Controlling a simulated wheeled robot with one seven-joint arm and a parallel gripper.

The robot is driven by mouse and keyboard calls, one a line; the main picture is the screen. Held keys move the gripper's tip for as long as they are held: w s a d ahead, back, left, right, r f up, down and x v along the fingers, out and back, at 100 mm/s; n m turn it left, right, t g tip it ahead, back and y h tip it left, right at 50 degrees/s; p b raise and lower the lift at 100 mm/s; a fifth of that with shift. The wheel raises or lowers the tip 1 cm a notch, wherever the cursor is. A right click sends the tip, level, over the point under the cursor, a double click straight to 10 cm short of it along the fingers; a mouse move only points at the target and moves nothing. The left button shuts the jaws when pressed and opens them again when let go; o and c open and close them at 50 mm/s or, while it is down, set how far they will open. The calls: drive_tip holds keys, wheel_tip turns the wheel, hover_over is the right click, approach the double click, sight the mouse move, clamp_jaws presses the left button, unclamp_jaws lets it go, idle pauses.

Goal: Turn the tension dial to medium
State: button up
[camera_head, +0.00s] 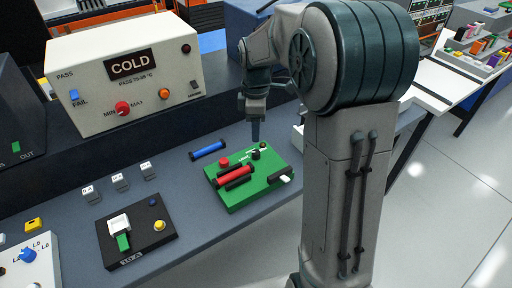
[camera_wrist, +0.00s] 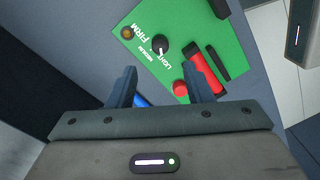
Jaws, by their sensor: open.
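The tension dial is a small black knob (camera_wrist: 161,44) with a white pointer, on a green board (camera_wrist: 130,22). White labels FIRM, MEDIUM and LIGHT stand around it. The pointer appears turned toward LIGHT. In the head view the green board (camera_head: 240,203) lies on the grey bench, with the dial (camera_head: 256,155) near its far right corner. My gripper (camera_head: 255,138) points down just above that corner. In the wrist view my gripper (camera_wrist: 160,78) is open and empty, its two fingers apart. The dial lies beyond the fingertips, between their lines; no contact shows.
The board also carries a red cylinder (camera_head: 234,176), a red button (camera_head: 224,163) and a white-tipped lever (camera_head: 286,179). A blue cylinder (camera_head: 208,149) lies behind it. A cream COLD tester (camera_head: 125,75) stands at the back left. A black switch box (camera_head: 140,232) sits to the left.

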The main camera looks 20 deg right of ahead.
sight(256, 152)
drive_tip(key=f, duration=0.8)
drive_tip(key=shift+s+f, duration=0.2)
drive_tip(key=shift+f, duration=0.05)
drive_tip(key=c, duration=1)
